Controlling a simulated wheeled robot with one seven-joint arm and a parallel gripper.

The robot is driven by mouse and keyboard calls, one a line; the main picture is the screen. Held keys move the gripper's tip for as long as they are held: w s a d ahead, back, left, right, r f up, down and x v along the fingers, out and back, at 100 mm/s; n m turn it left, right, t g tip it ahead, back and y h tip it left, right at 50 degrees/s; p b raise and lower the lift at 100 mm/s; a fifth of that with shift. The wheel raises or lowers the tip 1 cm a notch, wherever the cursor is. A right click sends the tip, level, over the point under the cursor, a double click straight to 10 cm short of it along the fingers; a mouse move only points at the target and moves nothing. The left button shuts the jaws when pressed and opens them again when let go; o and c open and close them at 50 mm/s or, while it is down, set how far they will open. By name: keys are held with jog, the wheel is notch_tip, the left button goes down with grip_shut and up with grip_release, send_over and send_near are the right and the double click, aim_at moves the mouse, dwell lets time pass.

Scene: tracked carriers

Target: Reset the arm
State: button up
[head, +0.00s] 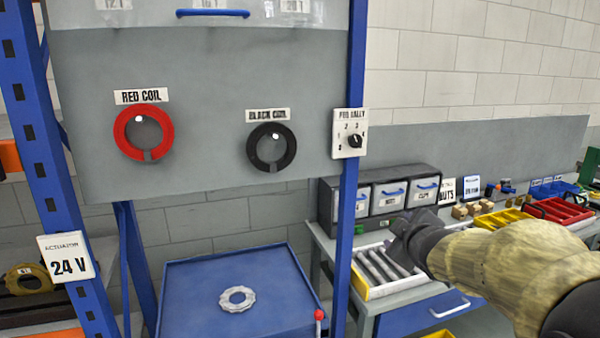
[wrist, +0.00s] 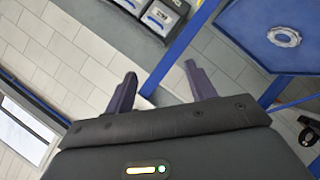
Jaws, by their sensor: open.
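My gripper (wrist: 160,88) shows in the wrist view with its two dark fingers spread apart and nothing between them. In the head view my arm comes in from the right, and my gripper (head: 402,240) is in front of the workbench, right of the blue post. Its fingertips are hard to make out there. In the wrist view, wall tiles and a blue post lie beyond the fingers.
A red coil (head: 125,140) and a black coil (head: 254,150) hang on the grey panel. A blue table (head: 200,290) bears a pale ring (head: 238,299). The blue post (head: 346,200) stands close left of my gripper. A bench holds a drawer box (head: 330,205) and trays.

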jog(key=s+a+f+m+g+p, duration=0.1)
jog(key=s+a+f+m+g, duration=0.1)
jog(key=s+f, duration=0.4)
jog(key=s+a+f+m+g+p, duration=0.2)
jog(key=s+f+m+g, duration=0.2)
jog(key=s, duration=0.4)
jog(key=s+a+f+m+g+p, duration=0.1)
jog(key=s+a+f+m+g, duration=0.1)
jog(key=s+f+m+g, duration=0.2)
jog(key=s+f+g, duration=0.1)
jog(key=s+f, duration=0.2)
jog(key=shift+s+a+f, duration=0.3)
jog(key=shift+s+f, duration=0.05)
jog(key=shift+s, duration=0.05)
